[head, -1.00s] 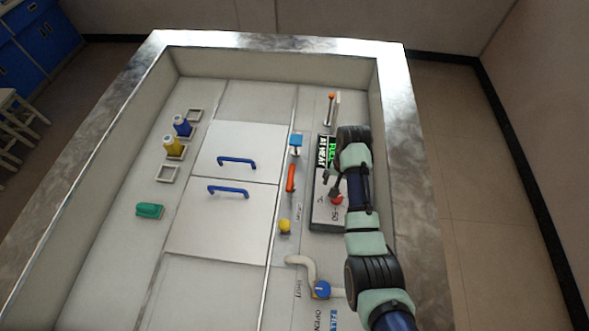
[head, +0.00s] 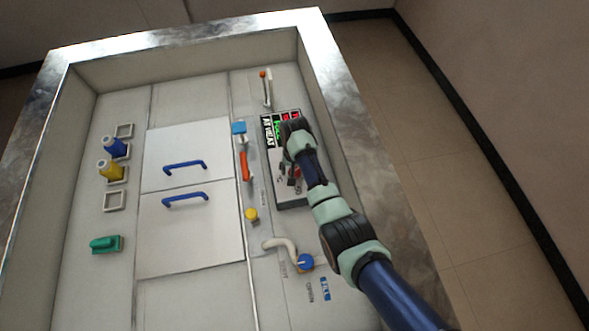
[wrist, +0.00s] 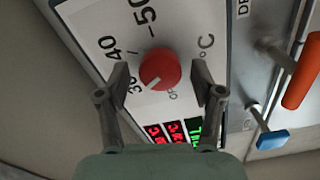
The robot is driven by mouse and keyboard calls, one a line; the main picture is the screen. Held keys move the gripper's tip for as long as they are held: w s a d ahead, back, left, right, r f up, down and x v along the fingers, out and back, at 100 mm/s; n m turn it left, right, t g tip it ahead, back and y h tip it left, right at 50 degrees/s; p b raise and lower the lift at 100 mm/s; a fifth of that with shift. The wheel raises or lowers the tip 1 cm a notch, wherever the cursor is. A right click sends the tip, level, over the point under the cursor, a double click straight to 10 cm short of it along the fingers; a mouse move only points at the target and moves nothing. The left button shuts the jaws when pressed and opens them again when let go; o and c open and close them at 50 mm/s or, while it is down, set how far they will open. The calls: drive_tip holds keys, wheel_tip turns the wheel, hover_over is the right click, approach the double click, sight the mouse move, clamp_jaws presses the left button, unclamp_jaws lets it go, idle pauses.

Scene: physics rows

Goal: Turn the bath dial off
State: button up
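The bath dial is a round red knob (wrist: 160,69) on a white panel face (wrist: 190,25), seen in the middle of the wrist view. Its white mark points to the lower left in that view, toward the 30 side; an OFF label is partly visible just below the knob. My gripper (wrist: 160,72) is open, with one finger on each side of the knob and visible gaps to it. In the head view, my gripper (head: 291,175) is over the panel (head: 292,204) and largely hides the dial.
Left of the panel are an orange handle (head: 245,166), a blue block (head: 239,128) and a yellow knob (head: 251,214). A blue valve knob (head: 305,262) with a pale pipe sits below. The tray's metal rim (head: 345,95) runs close on the right.

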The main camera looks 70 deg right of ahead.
drive_tip(key=c, duration=1)
drive_tip(key=shift+o, duration=0.2)
drive_tip(key=shift+n, duration=0.3)
drive_tip(key=n+p, duration=0.2)
drive_tip(key=n, duration=0.3)
drive_tip(key=shift+n, duration=0.3)
drive_tip(key=n+p, duration=0.1)
drive_tip(key=n, duration=0.4)
drive_tip(key=shift+n, duration=0.3)
drive_tip(key=shift+f, duration=0.1)
drive_tip(key=o, duration=1.1)
drive_tip(key=shift+o, duration=0.2)
